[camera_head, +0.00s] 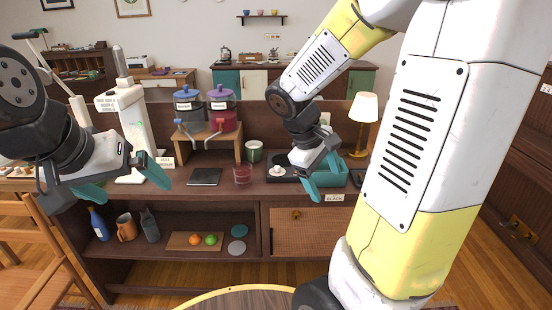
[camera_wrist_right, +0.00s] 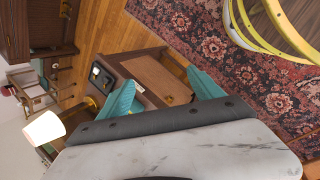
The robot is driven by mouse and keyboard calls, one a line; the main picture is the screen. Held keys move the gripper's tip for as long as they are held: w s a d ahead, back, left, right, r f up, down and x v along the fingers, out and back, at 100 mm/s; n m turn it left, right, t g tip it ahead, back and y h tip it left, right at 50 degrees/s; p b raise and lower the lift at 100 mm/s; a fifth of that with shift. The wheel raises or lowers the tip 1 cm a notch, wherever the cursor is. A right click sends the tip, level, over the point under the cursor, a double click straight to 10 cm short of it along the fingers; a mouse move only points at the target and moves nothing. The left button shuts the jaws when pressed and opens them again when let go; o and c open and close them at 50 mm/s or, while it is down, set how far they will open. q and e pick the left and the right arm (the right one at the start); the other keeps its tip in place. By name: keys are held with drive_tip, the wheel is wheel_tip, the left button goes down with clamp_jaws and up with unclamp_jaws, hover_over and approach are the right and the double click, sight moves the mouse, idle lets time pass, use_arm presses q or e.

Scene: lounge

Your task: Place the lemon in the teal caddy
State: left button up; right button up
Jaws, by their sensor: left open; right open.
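The teal caddy (camera_head: 333,177) stands on the sideboard top, partly hidden behind my right gripper (camera_head: 320,178). My right gripper is open and empty, in front of and slightly above the caddy's left part. Its two teal fingers also show apart in the right wrist view (camera_wrist_right: 163,92), with nothing between them. My left gripper (camera_head: 124,182) is open and empty at the left, in front of the sideboard. I cannot make out a lemon in either view. An orange fruit (camera_head: 194,240) and a green fruit (camera_head: 211,240) lie on a board on the lower shelf.
The sideboard (camera_head: 225,190) also holds two drink dispensers (camera_head: 205,112) on a wooden stand, a red glass (camera_head: 243,174), a green cup (camera_head: 254,152) and a lamp (camera_head: 362,115). A blue bottle (camera_head: 98,224) and a copper mug (camera_head: 126,227) stand on the lower shelf. A round table (camera_head: 245,300) is in front.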

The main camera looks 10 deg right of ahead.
drive_tip(key=s+a+r+m+t+y, duration=0.5)
drive_tip(key=s+a+r+m+y, duration=0.1)
drive_tip(key=a+r, duration=0.4)
drive_tip(key=shift+s+a+r+y, duration=0.2)
drive_tip(key=shift+s+a+y, duration=0.3)
drive_tip(key=shift+s+a, duration=0.3)
